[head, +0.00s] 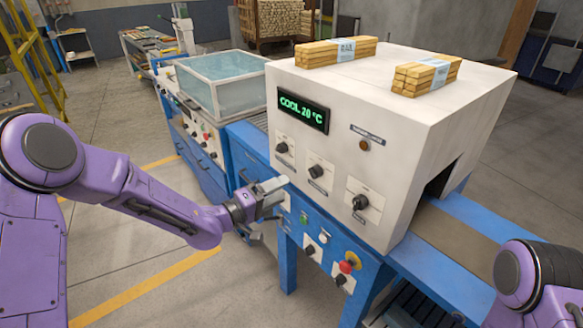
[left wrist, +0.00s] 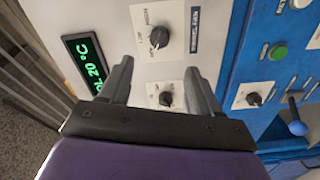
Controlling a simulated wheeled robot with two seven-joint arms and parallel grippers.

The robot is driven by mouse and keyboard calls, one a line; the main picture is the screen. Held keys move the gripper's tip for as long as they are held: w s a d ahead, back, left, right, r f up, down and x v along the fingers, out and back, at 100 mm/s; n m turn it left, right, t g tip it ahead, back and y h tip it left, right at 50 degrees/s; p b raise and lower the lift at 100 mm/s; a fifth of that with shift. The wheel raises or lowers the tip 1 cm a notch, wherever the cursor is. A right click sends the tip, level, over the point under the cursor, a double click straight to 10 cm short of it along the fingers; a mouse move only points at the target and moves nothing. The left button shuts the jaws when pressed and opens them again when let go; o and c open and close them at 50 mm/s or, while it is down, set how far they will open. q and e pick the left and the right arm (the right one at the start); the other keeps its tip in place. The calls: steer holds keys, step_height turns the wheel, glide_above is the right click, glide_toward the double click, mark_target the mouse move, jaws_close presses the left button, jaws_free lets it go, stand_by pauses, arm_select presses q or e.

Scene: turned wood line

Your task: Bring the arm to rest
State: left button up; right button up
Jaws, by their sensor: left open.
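My left arm reaches in from the left in the head view. Its gripper (head: 266,196) is beside the lower left corner of the white machine's (head: 420,135) front panel. In the left wrist view the gripper (left wrist: 158,75) is open, with nothing between its fingers. A black knob (left wrist: 166,98) on a white plate shows behind the gap, and another knob (left wrist: 160,38) lies beyond the tips. I cannot tell the exact gap to the panel. The green display (head: 303,109) reads "COOL 20 °C". Part of my right arm shows at lower right; its gripper is out of view.
Two bundles of wood sticks (head: 336,52) (head: 425,75) lie on the machine. A blue frame (head: 289,262) with a red button (head: 346,267) stands below. A water tank (head: 225,112) stands behind at left. Open floor lies left of the machine.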

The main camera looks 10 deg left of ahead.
arm_select(q)
steer(key=s+a+f+g+y, duration=0.1)
steer(key=s+a+f+y, duration=0.3)
steer(key=f, duration=0.3)
steer(key=s+a+f+g+y, duration=0.1)
steer(key=s+f+g+y, duration=0.15)
steer(key=s+f, duration=0.35)
steer(key=s+a+f+g+y, duration=0.1)
steer(key=s+a+f+y, duration=0.25)
steer(key=f, duration=0.55)
steer(key=s+a+f+g+y, duration=0.1)
steer(key=s+f+g, duration=0.1)
steer(key=s, duration=0.6)
steer(key=s+a+f+g+y, duration=0.2)
steer(key=s+f, duration=0.2)
steer(key=s, duration=0.4)
steer(key=s+a+f+g+y+b, duration=0.1)
steer(key=s+f, duration=0.3)
steer(key=s, duration=0.4)
steer(key=shift+a+g, duration=0.35)
steer(key=shift+g, duration=0.4)
steer(key=shift+f, duration=0.1)
